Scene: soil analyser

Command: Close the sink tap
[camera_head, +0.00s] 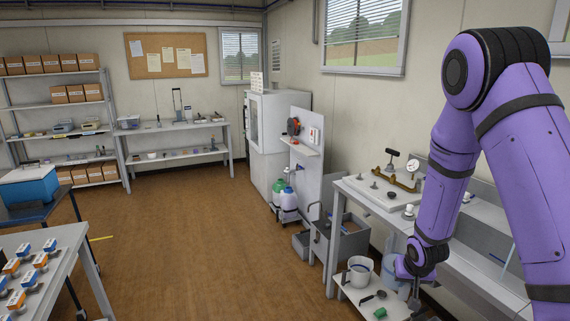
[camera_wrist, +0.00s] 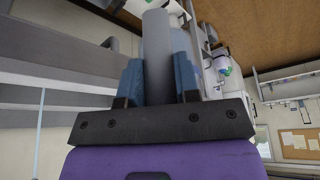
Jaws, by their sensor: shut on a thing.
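In the wrist view my gripper (camera_wrist: 160,85) has its two blue fingers closed on either side of a plain grey rounded bar (camera_wrist: 157,50). I cannot tell from its shape whether this bar is the tap's handle. In the head view my purple arm comes down at the right, and its wrist is low beside the grey bench (camera_head: 470,285). No tap spout is clearly visible.
A white bucket (camera_head: 360,272) and a green cup (camera_head: 380,313) stand on a low shelf close to my wrist. A board with brass fittings (camera_head: 388,190) lies on the bench behind. The brown floor (camera_head: 200,225) to the left is open.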

